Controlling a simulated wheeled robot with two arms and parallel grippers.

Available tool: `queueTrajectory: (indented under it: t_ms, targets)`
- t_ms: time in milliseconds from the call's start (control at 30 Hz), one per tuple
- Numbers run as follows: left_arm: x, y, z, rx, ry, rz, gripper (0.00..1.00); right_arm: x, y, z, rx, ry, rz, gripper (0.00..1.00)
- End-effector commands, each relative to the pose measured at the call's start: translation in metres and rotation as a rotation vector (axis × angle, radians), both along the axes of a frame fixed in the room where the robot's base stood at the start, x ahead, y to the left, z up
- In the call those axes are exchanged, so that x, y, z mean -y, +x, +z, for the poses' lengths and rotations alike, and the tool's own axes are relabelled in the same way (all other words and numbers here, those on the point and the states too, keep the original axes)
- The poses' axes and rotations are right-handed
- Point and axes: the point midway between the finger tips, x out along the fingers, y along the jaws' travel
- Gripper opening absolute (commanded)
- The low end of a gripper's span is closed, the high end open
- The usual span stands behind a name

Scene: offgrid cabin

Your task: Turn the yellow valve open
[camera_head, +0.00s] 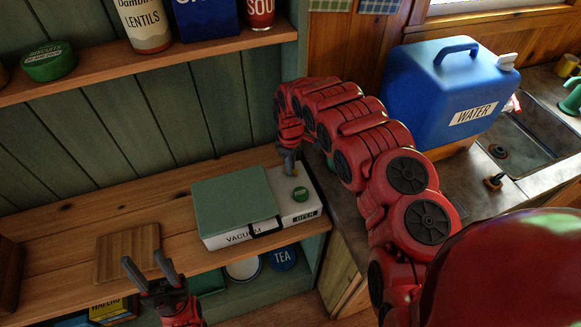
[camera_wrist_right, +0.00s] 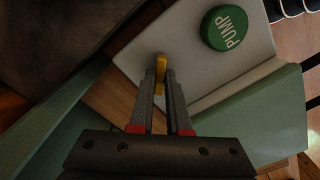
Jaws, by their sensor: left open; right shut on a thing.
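The yellow valve (camera_wrist_right: 161,68) is a small yellow lever on the white top of the vacuum box, between the fingertips of my right gripper (camera_wrist_right: 163,82) in the right wrist view. That gripper is shut on it. In the head view my right gripper (camera_head: 288,164) reaches down onto the box, and the valve is mostly hidden by the fingers. The vacuum box (camera_head: 226,237) has a green lid, a black front latch and an "OPEN" label. A green pump button (camera_head: 300,194) sits beside the valve; it also shows in the wrist view (camera_wrist_right: 224,28). My left gripper (camera_head: 143,262) is open and empty.
The box stands on a wooden shelf (camera_head: 150,200) with a small wooden board (camera_head: 127,253) at left. Cans stand on the upper shelf (camera_head: 190,52). A blue water container (camera_head: 445,95) and a sink (camera_head: 525,135) are at right.

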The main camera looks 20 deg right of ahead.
Motion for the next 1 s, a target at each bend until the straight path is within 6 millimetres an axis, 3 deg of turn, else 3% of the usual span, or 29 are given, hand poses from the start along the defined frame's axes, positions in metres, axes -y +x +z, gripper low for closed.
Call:
queueTrajectory:
  t_ms: [400,1000]
  targets:
    - [0.0,0.0,0.0001,0.0,0.0,0.0,0.5,0.0006,0.0002,0.0004,0.0,0.0,0.212,0.0]
    - [0.0,0.0,0.0002,0.0,0.0,0.0,0.5,0.0003,0.0005,0.0005,0.001,-0.001,0.252,0.0]
